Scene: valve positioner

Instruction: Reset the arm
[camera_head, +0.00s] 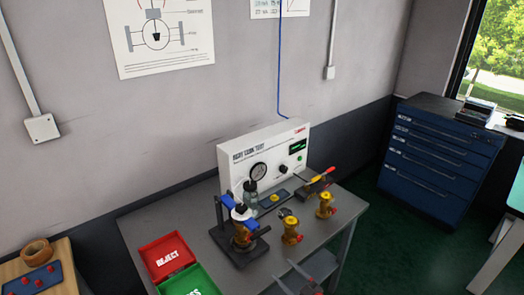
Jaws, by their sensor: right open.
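My right gripper (308,272) shows at the bottom edge, in front of the grey workbench (330,225). It is open, and I see nothing between its fingers. It is apart from the brass valve bodies and only its front part is in view. My left gripper is not in view.
On the workbench stand a white test panel with a gauge (240,150), a dark fixture holding a brass part (242,232), and two brass valves (291,232) (325,206). Red (150,250) and green (172,288) trays lie left. A blue drawer cabinet (440,160) stands right.

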